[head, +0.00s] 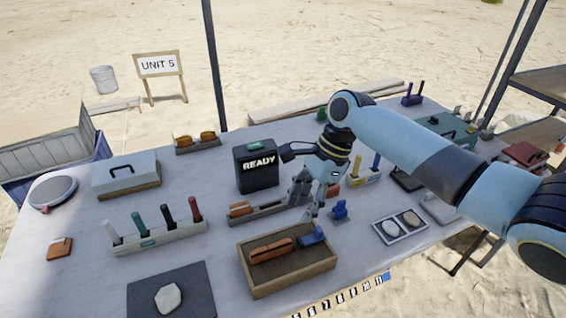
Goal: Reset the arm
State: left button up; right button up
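My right arm comes in from the right edge. Its gripper (309,212) points down over the middle of the table, just behind a wooden tray (290,288). The tray holds brown pieces (271,250) and a blue piece (312,235). The fingertips are close to the blue piece in the picture; I cannot tell whether they touch it. The finger gap is too small to judge, and I see nothing clearly held. My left arm and gripper are out of view.
A black READY box (256,172) stands left of the gripper. A rack of coloured handles (160,238), a grey case (126,174) and a dark mat with a pale stone (168,298) are at left. A blue stand (340,211) and a two-stone tray (400,227) are at right.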

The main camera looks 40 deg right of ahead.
jog(key=s+a+r+n+t+h, duration=0.1)
jog(key=s+a+r+n+h, duration=0.3)
jog(key=s+n, duration=0.6)
jog(key=s+d+r+n+t+h, duration=0.15)
jog(key=s+r+n, duration=0.35)
jog(key=s+n, duration=0.5)
notch_tip(320, 180, down, 37)
jog(key=d+n+g+b, duration=0.1)
jog(key=d+b, duration=0.1)
jog(key=b, duration=0.8)
jog(key=s+f+g+b, duration=0.1)
jog(key=s+f+b, duration=0.5)
jog(key=s+f, duration=1.2)
notch_tip(320, 180, down, 3)
jog(key=shift+s+d+r, duration=0.1)
jog(key=shift+s+d, duration=0.15)
jog(key=shift+s, duration=0.1)
